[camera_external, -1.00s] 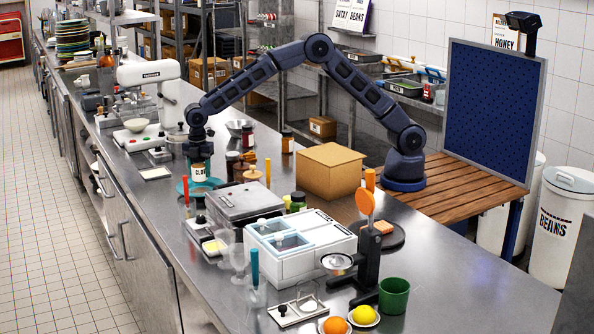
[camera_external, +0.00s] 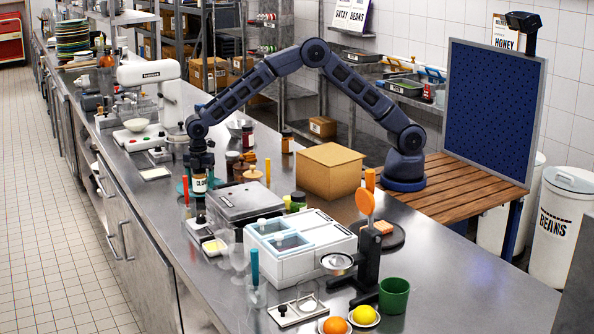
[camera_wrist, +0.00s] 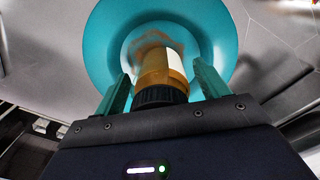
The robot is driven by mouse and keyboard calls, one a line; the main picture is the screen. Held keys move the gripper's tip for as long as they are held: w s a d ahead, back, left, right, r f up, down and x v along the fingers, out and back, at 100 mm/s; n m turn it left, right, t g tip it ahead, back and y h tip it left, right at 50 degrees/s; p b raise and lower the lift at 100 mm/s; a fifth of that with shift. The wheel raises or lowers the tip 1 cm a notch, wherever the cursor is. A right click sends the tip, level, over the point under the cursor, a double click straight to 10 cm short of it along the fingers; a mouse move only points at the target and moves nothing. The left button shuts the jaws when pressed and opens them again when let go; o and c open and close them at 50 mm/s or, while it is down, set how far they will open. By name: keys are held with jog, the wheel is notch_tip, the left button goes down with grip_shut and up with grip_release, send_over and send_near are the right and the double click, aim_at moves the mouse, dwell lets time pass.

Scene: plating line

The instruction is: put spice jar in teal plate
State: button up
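The spice jar (camera_external: 199,184) has a white label reading roughly "CLOV", amber glass and a dark lid. It stands upright on the teal plate (camera_external: 182,188), which is mostly hidden behind it in the external view. In the wrist view the jar (camera_wrist: 158,68) is inside the rim of the teal plate (camera_wrist: 100,45). My gripper (camera_wrist: 160,82) points down around the jar's top, one teal finger on each side. Gaps show between the fingers and the jar, so it looks open. The external view also shows my gripper (camera_external: 199,165) at the jar's top.
A grey metal box (camera_external: 243,202) stands just in front of the plate. Several jars, including a dark red one (camera_external: 247,135), stand to the right and behind. A cardboard box (camera_external: 330,171) is farther right. The counter's left edge is close.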

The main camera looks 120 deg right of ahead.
jog(key=shift+r, duration=0.1)
notch_tip(320, 180, up, 12)
jog(key=shift+r, duration=0.15)
jog(key=s+a+r+m+t, duration=0.1)
jog(key=s+a+r, duration=0.4)
jog(key=s+r, duration=0.3)
jog(key=s+a+r+m+t, duration=0.15)
jog(key=s+a+r, duration=0.35)
jog(key=s, duration=0.5)
jog(key=s+a+r+m, duration=0.2)
jog(key=s+a+r, duration=0.3)
jog(key=s+r, duration=0.3)
jog(key=s+a+f+m, duration=0.1)
jog(key=s+a+f, duration=0.1)
jog(key=s, duration=0.8)
jog(key=s+a+f+m+t, duration=0.1)
jog(key=s+a+f+m, duration=0.1)
jog(key=s, duration=0.9)
jog(key=s+a+f+m+t, duration=0.1)
jog(key=s+a+f, duration=0.1)
jog(key=s, duration=0.8)
jog(key=shift+s+a+f, duration=0.25)
jog(key=shift+a+f, duration=0.05)
jog(key=shift+a, duration=0.05)
